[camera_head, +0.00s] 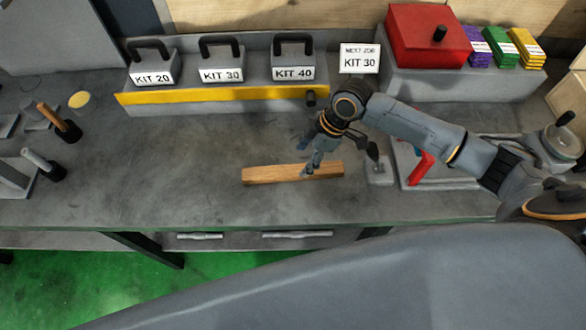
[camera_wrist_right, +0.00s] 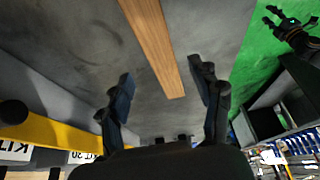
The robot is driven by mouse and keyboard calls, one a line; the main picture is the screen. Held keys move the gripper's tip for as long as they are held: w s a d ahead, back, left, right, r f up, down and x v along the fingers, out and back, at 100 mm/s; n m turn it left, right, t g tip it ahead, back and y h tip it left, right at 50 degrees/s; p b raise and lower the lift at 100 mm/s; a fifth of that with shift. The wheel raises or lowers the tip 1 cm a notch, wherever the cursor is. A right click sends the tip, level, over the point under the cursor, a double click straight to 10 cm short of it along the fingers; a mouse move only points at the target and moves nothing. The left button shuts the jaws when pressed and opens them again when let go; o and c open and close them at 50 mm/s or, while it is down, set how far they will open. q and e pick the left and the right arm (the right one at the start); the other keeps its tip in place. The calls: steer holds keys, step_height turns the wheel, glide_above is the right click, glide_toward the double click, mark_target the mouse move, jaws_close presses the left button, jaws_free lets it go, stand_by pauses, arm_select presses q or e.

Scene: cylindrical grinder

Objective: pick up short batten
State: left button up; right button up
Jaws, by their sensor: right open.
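The short batten (camera_head: 268,174) is a light brown wooden strip lying flat on the grey workbench in the head view. My right gripper (camera_head: 309,160) is over the batten's right part, with its fingers pointing down. In the right wrist view the batten (camera_wrist_right: 152,45) runs from the top edge to an end lying between the two spread fingers (camera_wrist_right: 168,95). The right gripper is open and holds nothing. Whether a finger touches the batten cannot be told. A gripper at the top right of the wrist view (camera_wrist_right: 290,30) appears to be my left one, over the green floor; its jaw state is unclear.
A grey rack (camera_head: 130,99) with a yellow front strip carries blocks marked KIT 20, KIT 30 and KIT 40. A red box (camera_head: 415,35) stands at the back right. A red-handled tool (camera_head: 421,166) lies right of the gripper.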

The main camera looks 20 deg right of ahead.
mark_target(294, 170)
steer(key=shift+a+f, duration=0.15)
steer(key=shift+f, duration=0.25)
steer(key=shift+p+x, duration=0.75)
steer(key=shift+x, duration=1.55)
steer(key=shift+a+f, duration=0.15)
steer(key=shift+f, duration=0.2)
steer(key=shift+c, duration=0.2)
arm_select(q)
steer(key=shift+w+r, duration=0.85)
steer(key=shift+r, duration=0.2)
arm_select(e)
jaws_close()
